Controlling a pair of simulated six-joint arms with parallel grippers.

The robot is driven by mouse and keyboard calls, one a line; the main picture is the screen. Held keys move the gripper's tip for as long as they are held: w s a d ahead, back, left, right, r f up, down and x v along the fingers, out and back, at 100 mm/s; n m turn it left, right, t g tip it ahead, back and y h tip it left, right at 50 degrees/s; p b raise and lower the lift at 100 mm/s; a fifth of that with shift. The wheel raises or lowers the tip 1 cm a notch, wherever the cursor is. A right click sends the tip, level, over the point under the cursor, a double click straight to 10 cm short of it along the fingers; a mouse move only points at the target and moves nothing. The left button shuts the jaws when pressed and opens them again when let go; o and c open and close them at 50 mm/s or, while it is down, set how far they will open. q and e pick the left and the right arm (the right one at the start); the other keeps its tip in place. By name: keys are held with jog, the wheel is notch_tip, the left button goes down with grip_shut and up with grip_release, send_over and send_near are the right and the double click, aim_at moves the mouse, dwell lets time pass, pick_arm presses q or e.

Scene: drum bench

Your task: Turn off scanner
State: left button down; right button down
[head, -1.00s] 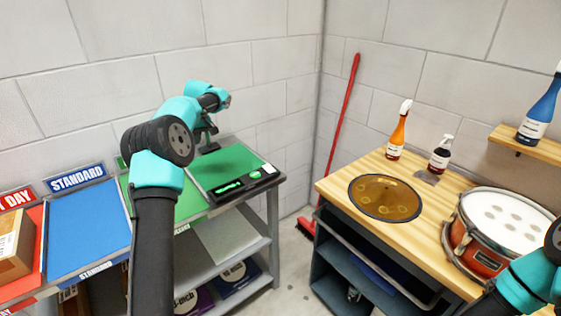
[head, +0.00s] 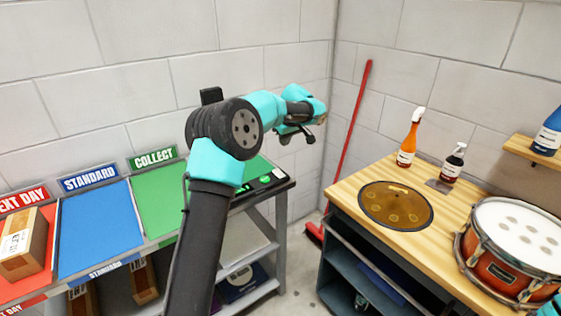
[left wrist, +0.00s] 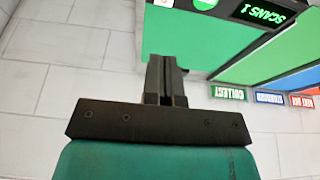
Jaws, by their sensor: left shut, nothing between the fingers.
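The scanner panel (head: 285,182) is a black strip at the right end of the green bay, with a green round button (head: 266,179) and a white patch beside it. My left arm hides part of its display in the head view. In the left wrist view the display (left wrist: 262,13) is lit green and reads SCANS 1, upside down. The green button (left wrist: 205,3) is cut by that view's top edge. My left gripper (head: 309,137) is shut and empty, raised above and beyond the panel. Its fingertips (left wrist: 166,62) are together in front of the green surface.
Green (head: 160,200), blue (head: 100,235) and red bays fill the sorting bench, with a cardboard box (head: 24,243) on the red one. A wooden workbench (head: 345,195) with a drum (head: 515,235) and spray bottles stands right. A red broom (head: 352,130) leans in the corner.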

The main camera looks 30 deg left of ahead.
aim_at(280, 172)
pick_arm(q)
jog(key=x, duration=1.4)
jog(key=shift+s+d, duration=0.15)
jog(key=shift+d, duration=0.15)
jog(key=shift+a+f, duration=0.25)
jog(key=shift+f, duration=0.35)
jog(key=shift+d, duration=0.1)
jog(key=shift+f, duration=0.1)
jog(key=shift+s+d, duration=0.25)
jog(key=shift+d, duration=0.05)
jog(key=shift+s+d, duration=0.15)
jog(key=shift+d, duration=0.3)
